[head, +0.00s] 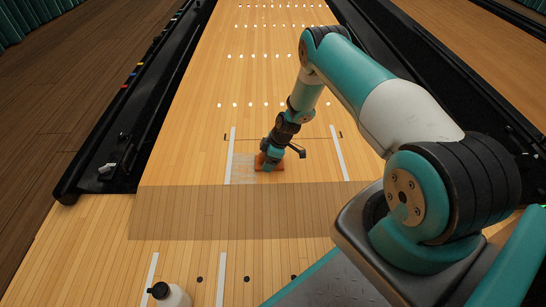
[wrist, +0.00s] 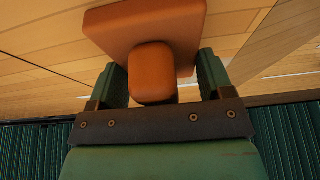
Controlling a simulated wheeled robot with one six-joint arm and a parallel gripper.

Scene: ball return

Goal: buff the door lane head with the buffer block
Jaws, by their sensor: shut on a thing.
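My gripper (head: 270,156) is down at the lane, shut on the rounded grip of the orange-brown buffer block. In the wrist view the block (wrist: 120,28) has a broad flat base, and its grip (wrist: 153,72) sits between the two jaws. In the head view the block (head: 278,167) appears to rest on the lane. The lane head (head: 310,165) is pale wood between two white lines. A dull, whitish hazy patch (head: 243,170) lies left of the block, inside the left white line. My gripper hides part of the block and the wood behind it.
A darker brown band (head: 230,212) crosses the floor in front of the lane head. A white bottle with a black cap (head: 172,295) stands at the bottom left. Dark gutters (head: 130,125) flank the lane, with a small item (head: 107,168) on the left one.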

